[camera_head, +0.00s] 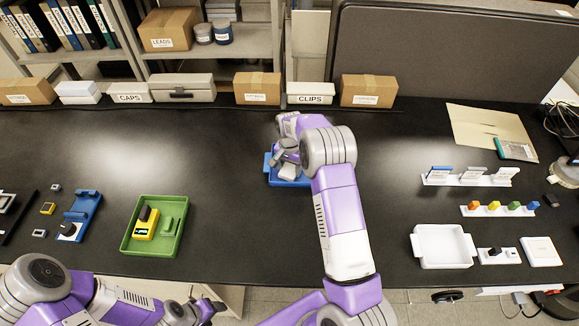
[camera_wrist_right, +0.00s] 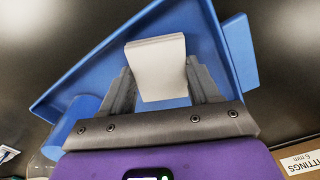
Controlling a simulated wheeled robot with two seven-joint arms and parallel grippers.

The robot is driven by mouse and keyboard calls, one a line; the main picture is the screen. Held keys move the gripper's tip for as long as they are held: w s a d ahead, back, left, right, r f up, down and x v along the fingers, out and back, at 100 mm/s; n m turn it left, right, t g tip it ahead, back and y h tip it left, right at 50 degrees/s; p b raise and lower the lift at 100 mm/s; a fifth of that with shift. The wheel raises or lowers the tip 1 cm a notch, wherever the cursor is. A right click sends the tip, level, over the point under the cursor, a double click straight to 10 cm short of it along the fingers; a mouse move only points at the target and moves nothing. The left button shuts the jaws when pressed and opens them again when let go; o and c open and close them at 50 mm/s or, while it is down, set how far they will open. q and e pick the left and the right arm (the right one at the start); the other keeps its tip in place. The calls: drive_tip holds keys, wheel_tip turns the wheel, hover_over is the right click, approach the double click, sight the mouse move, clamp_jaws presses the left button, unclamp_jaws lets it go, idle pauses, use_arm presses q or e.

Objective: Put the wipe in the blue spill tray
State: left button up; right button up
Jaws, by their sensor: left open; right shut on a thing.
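The blue spill tray (camera_head: 272,178) lies on the black bench at the middle, mostly hidden under my right arm in the head view. In the right wrist view the tray (camera_wrist_right: 85,75) fills much of the picture. My right gripper (camera_wrist_right: 160,85) is shut on the wipe (camera_wrist_right: 158,62), a white folded block between its fingers. The wipe is over the tray's inside; I cannot tell whether it touches the tray floor. My right gripper (camera_head: 287,165) also shows over the tray in the head view. My left gripper (camera_head: 212,308) is open, low at the front edge, away from the tray.
A green tray (camera_head: 178,240) with a yellow device (camera_head: 147,226) stands left of the middle. A white tray (camera_head: 443,262) and small racks (camera_head: 465,177) stand at the right. Boxes (camera_head: 257,87) line the back. Bare bench lies on both sides of the blue tray.

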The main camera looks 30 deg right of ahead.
sight(289, 170)
drive_tip(key=shift+r, duration=0.1)
drive_tip(key=o, duration=1.5)
drive_tip(key=shift+f, duration=0.2)
drive_tip(key=shift+r, duration=0.1)
wheel_tip(289, 170, up, 12)
drive_tip(key=shift+r, duration=0.15)
